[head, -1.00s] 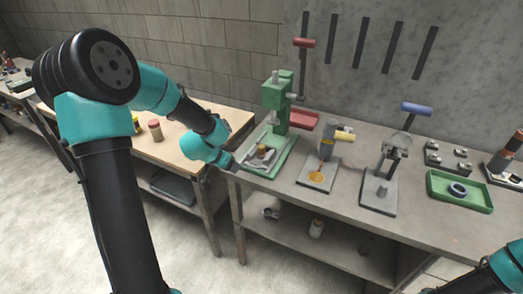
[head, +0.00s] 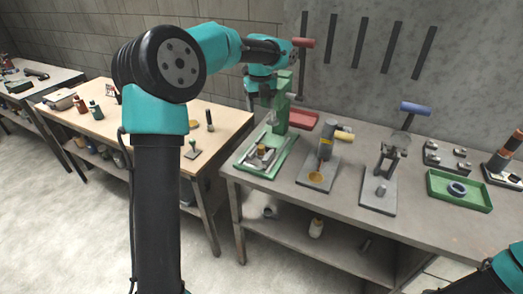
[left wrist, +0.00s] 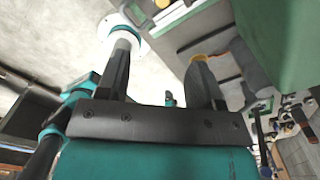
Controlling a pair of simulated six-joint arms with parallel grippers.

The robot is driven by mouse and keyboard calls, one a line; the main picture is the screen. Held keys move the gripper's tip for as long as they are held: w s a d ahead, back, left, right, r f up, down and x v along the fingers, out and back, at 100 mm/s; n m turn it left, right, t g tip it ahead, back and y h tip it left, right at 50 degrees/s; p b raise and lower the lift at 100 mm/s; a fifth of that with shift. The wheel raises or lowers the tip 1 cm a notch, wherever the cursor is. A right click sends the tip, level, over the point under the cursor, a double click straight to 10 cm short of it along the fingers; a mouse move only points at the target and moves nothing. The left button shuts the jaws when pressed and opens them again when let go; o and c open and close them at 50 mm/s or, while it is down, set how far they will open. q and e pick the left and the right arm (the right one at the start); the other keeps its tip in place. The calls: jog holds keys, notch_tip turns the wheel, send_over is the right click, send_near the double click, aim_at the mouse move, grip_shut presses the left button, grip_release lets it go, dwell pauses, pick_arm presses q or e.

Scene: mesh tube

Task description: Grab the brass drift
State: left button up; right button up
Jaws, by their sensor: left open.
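A green press (head: 283,115) stands on the grey bench, with a small brown, brass-like piece (head: 262,152) on its base; I cannot tell whether this is the brass drift. My left gripper (head: 251,101) is raised beside the press head, to its left, partly hidden by my wrist. In the left wrist view its two dark fingers (left wrist: 161,80) stand well apart with nothing held between them. My right gripper is out of view; only part of my right arm shows at the lower right.
A green tray (head: 470,203) holds a dark ring. The wooden bench (head: 225,124) at left carries small items.

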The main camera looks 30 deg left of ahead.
pick_arm(q)
jog(key=shift+f, duration=0.1)
send_over(261, 146)
jog(key=f, duration=1.1)
jog(key=shift+s+f, duration=0.3)
jog(key=shift+f, duration=0.25)
jog(key=shift+w+f, duration=0.15)
jog(key=shift+f, duration=1.15)
jog(key=shift+w+f, duration=0.1)
jog(key=shift+f, duration=1.2)
jog(key=shift+c, duration=0.3)
jog(key=c, duration=1)
